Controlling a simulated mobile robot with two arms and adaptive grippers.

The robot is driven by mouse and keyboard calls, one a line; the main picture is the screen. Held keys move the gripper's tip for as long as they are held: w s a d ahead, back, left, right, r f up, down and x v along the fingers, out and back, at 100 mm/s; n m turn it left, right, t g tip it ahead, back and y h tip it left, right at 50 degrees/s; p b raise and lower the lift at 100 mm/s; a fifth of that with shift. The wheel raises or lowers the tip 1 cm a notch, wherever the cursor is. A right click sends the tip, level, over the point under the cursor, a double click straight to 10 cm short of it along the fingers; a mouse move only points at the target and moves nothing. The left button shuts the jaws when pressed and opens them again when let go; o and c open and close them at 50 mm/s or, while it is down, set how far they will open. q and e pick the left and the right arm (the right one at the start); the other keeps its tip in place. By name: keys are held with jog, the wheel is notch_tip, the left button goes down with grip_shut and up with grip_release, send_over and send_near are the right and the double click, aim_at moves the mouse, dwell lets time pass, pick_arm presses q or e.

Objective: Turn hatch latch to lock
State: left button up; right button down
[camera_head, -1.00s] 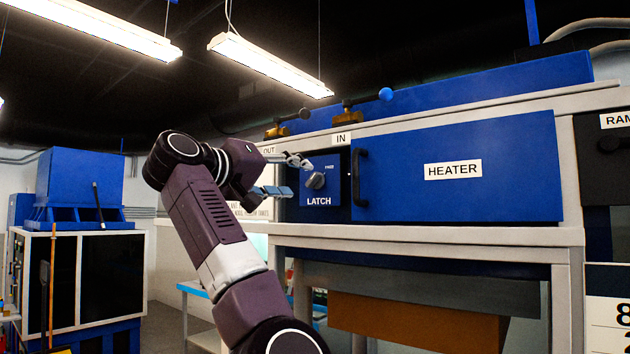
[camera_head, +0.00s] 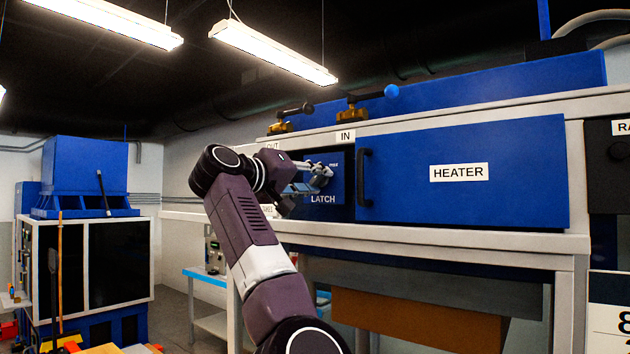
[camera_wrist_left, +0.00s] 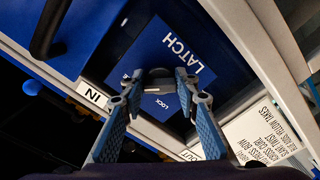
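The hatch looks closed. My left gripper (camera_head: 316,180) is at the knob and partly covers it in the head view. In the left wrist view the gripper (camera_wrist_left: 159,88) is open, with one finger on each side of the knob (camera_wrist_left: 159,74). A gap seems to show between fingers and knob; contact is not clear. The word LOCK shows beside the knob. My right gripper is not in view.
A black vertical handle (camera_head: 364,178) stands out from the hatch, just right of the latch panel. Two brass valves with levers (camera_head: 368,104) sit on the ledge above. A white frame rail (camera_head: 440,238) runs below the hatch.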

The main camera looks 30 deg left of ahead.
pick_arm(q)
jog(key=c, duration=0.5)
jog(key=shift+c, duration=0.2)
jog(key=shift+n, duration=0.3)
jog(key=n, duration=0.8)
jog(key=shift+d+r, duration=0.1)
jog(key=shift+r, duration=0.05)
jog(key=n, duration=0.5)
jog(key=shift+r+p, duration=0.15)
jog(key=shift+p, duration=0.2)
jog(key=shift+n+p, duration=0.45)
jog(key=shift+n, duration=1.65)
